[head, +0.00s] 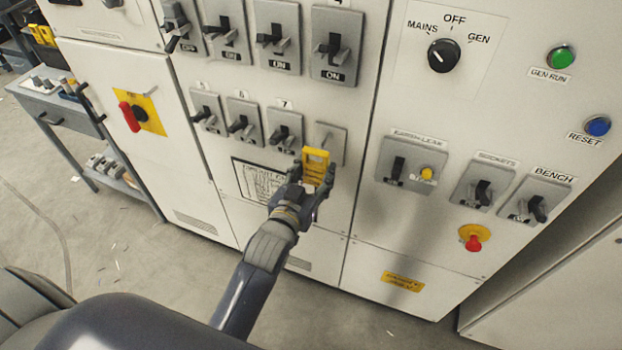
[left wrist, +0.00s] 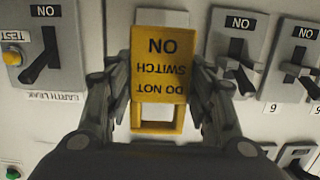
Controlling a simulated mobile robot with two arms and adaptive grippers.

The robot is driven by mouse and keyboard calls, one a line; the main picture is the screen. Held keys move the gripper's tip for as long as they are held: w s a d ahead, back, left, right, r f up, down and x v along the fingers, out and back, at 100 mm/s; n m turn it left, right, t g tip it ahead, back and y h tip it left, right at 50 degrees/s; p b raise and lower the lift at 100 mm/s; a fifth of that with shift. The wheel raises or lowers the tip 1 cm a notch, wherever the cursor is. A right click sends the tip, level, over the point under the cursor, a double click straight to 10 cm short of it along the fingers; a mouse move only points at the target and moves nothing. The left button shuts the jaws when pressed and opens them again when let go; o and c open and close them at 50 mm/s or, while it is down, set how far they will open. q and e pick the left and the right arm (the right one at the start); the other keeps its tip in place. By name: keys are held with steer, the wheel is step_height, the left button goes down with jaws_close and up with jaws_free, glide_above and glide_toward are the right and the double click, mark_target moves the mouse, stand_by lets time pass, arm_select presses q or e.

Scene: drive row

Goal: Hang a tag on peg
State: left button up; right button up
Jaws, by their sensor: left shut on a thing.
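A yellow tag (head: 316,160) with a square opening is held up in front of the white cabinet by my left gripper (head: 311,188). In the left wrist view the tag (left wrist: 159,68) reads "DO NOT SWITCH ON" upside down, with the fingers of my left gripper (left wrist: 158,88) on both its sides. A grey plate with a small peg (head: 326,138) is on the cabinet, right of switch 7, just above and behind the tag. Its lower part is covered by the tag. I cannot tell whether tag and peg touch. My right gripper is not in view.
Several lever switches (head: 285,128) surround the plate to the left and above. The right panel has a MAINS/OFF/GEN knob (head: 444,55), more switches (head: 410,163) and a red button (head: 473,237).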

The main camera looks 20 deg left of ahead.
mark_target(329, 149)
arm_select(q)
steer(key=shift+w, duration=0.55)
steer(key=shift+w+d+f+b, duration=0.1)
steer(key=shift+w+f+b, duration=0.1)
steer(key=shift+w+b, duration=0.85)
steer(key=shift+w+f+b, duration=0.15)
steer(key=shift+w+f, duration=0.05)
steer(key=shift+w, duration=0.5)
steer(key=shift+w+f+b, duration=0.15)
steer(key=shift+w, duration=0.55)
steer(key=shift+w+f, duration=0.1)
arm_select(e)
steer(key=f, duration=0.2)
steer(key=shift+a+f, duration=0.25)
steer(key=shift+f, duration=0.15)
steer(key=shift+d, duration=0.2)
arm_select(q)
steer(key=o, duration=1.1)
